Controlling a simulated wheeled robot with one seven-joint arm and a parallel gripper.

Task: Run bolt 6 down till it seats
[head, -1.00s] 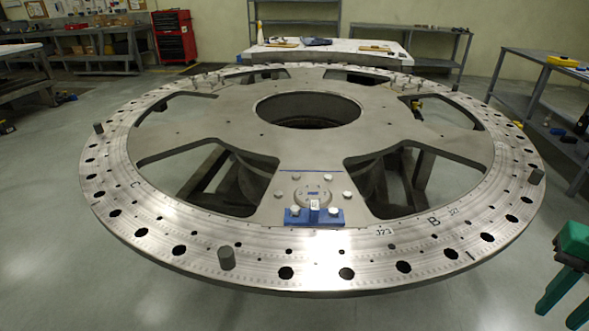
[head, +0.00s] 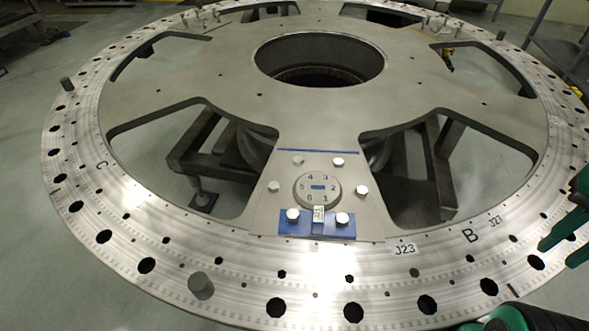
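A round disc (head: 317,189) marked 1 to 6 sits on the near web of the big turret plate (head: 222,110), with silver hex-headed bolts around it. Bolt 6 (head: 292,215), beside the disc's 6, stands at the left end of a blue bracket (head: 300,230). Bolt 1 (head: 342,219) is at its right end. How far bolt 6 stands proud of its seat I cannot tell. My green gripper (head: 556,256) is at the right edge, partly cut off. Its two fingers are apart with nothing seen between them, well right of the bolts.
A small tag (head: 319,214) stands upright between bolts 6 and 1. Grey pegs stand on the rim, one at near left (head: 201,286). Large openings flank the web. A dark and green link of my arm (head: 512,318) covers the lower right.

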